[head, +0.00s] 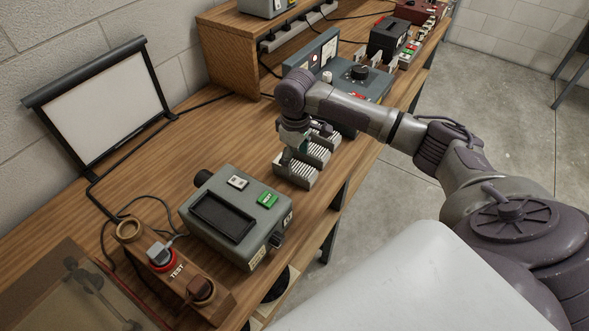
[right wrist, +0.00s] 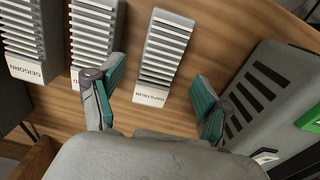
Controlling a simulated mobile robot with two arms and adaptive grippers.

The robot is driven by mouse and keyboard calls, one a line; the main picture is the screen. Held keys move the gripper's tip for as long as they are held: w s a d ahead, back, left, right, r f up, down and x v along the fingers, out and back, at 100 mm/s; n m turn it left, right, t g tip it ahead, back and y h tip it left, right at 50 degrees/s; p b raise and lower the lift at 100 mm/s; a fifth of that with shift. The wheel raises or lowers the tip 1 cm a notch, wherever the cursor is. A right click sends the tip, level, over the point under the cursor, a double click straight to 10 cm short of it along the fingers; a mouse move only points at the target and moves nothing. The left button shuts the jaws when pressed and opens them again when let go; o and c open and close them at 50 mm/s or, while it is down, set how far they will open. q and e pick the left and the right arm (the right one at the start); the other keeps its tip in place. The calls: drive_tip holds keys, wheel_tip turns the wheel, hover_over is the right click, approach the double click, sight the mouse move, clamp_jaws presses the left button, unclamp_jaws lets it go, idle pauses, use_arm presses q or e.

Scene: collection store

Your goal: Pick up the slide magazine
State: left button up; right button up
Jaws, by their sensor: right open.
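Three pale grey ribbed slide magazines lie side by side on the wooden bench. The nearest magazine (head: 294,173) is beside the grey projector; in the right wrist view this magazine (right wrist: 167,48) shows a label on its near end. The middle magazine (right wrist: 93,38) and the far magazine (right wrist: 24,40) are to its left there. My right gripper (head: 299,146) is over the magazines, pointing down. In the right wrist view its teal-padded fingers (right wrist: 156,92) are apart with nothing held, and the nearest magazine shows between them. My left gripper is out of view.
The grey projector (head: 236,215) with a green label stands close to the nearest magazine. A wooden test block (head: 176,268) and a small screen (head: 103,100) are at left. A grey device with a dial (head: 357,78) stands behind the magazines. The bench edge is close at right.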

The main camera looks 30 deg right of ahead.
sight(295, 165)
wheel_tip(295, 165, down, 4)
drive_tip(key=shift+w+f+p, duration=0.1)
drive_tip(key=shift+f+p, duration=0.05)
drive_tip(key=shift+p, duration=0.25)
drive_tip(key=c, duration=1.3)
drive_tip(key=shift+c, duration=0.2)
